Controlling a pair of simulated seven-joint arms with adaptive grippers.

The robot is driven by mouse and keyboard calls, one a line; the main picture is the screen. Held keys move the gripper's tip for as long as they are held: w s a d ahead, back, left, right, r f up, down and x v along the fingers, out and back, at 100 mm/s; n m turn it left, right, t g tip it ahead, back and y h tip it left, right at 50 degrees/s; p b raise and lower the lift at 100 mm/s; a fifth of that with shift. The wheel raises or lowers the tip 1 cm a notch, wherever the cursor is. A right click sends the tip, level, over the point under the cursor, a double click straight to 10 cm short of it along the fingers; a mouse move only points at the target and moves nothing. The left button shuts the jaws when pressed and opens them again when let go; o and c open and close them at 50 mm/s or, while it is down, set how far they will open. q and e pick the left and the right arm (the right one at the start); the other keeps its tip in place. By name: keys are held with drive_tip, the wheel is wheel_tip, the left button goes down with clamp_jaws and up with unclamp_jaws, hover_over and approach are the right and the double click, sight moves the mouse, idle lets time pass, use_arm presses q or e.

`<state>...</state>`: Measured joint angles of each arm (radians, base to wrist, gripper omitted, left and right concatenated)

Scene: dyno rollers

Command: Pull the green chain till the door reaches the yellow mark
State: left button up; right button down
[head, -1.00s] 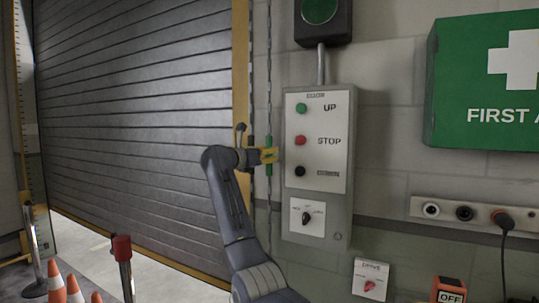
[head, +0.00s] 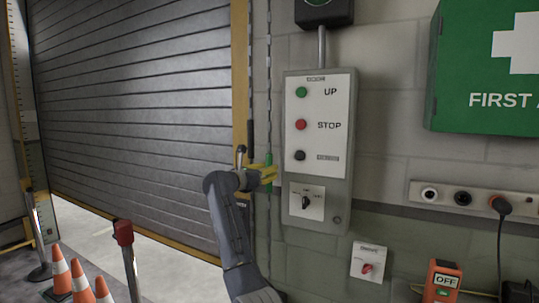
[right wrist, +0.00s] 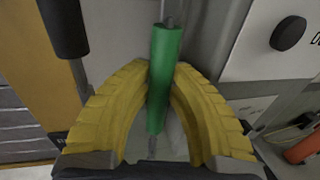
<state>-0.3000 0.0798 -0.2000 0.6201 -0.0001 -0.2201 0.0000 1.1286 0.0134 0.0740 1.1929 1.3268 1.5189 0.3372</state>
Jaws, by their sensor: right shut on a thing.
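The green sleeve (head: 268,160) on the right-hand chain hangs beside the door's yellow right frame. My right gripper (head: 267,175) is shut around it, just left of the control box. In the right wrist view the green sleeve (right wrist: 163,70) stands upright between the yellow fingers (right wrist: 163,100). The grey slatted door (head: 140,120) is partly raised, with a bright gap under its bottom edge. My left gripper is not in view.
A second chain with a black sleeve (head: 250,135) hangs close left; that sleeve also shows in the wrist view (right wrist: 64,30). The control box (head: 318,150) is close right. Traffic cones (head: 83,285) and a red-topped post (head: 124,235) stand at lower left.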

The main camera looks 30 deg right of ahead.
drive_tip(key=shift+f, duration=0.75)
drive_tip(key=c, duration=1.2)
unclamp_jaws()
drive_tip(key=shift+c, duration=0.2)
drive_tip(key=v, duration=1.2)
